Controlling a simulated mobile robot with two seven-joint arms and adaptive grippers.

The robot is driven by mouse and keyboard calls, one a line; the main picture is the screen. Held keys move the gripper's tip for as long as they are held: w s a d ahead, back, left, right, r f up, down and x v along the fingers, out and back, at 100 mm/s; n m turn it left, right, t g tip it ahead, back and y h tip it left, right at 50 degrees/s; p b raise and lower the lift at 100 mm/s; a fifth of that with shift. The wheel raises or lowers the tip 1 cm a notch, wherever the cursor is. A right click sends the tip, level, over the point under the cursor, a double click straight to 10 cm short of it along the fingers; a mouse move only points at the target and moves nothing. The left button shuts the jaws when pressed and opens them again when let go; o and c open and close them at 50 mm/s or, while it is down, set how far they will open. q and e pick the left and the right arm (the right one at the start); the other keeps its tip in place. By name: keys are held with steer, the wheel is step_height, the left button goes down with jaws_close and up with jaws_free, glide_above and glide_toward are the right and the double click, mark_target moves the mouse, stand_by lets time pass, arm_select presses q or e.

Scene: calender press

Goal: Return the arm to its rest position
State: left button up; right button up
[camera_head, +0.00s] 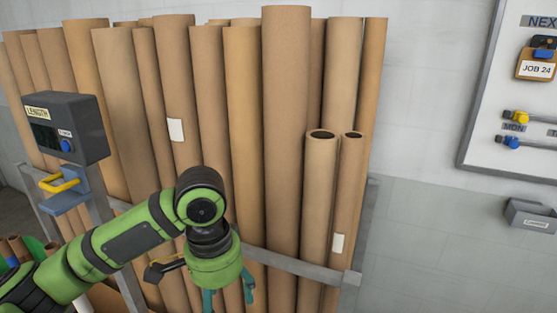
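My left arm comes in from the lower left, green with black joints, and bends down in front of a rack of cardboard tubes. My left gripper (228,297) points downward, with its two teal fingers apart and cardboard showing between them. It looks empty; the fingertips are at or below the bottom edge. My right arm and gripper are not in view.
Tall cardboard tubes (286,120) stand behind a grey rail (300,266). A dark box labelled LENGTH (72,128) stands at left, above a yellow handle (60,183). A whiteboard (485,90) and a small grey bin (533,216) are on the right wall.

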arm_select(q)
steer(key=s+d+f+t+h, duration=0.1)
steer(key=s+d+f+h, duration=0.1)
steer(key=d+f, duration=0.35)
steer(key=s+d+f+t+h, duration=0.1)
steer(key=s+d+f+h, duration=0.15)
steer(key=f, duration=0.55)
steer(key=s+a+f+n+t+y, duration=0.1)
steer(key=s+a+f+n+y, duration=0.15)
steer(key=s+a+f, duration=0.4)
steer(key=s+a+f+n+y, duration=0.2)
steer(key=s+a+f+n, duration=0.2)
steer(key=s+a, duration=0.45)
step_height(320, 180, down, 22)
steer(key=a, duration=0.1)
steer(key=s+a+f+g, duration=0.2)
steer(key=s+a+f, duration=0.1)
steer(key=s+f, duration=1.2)
steer(key=shift+s+f+y, duration=0.15)
steer(key=shift+s+y, duration=0.15)
steer(key=shift+s, duration=0.15)
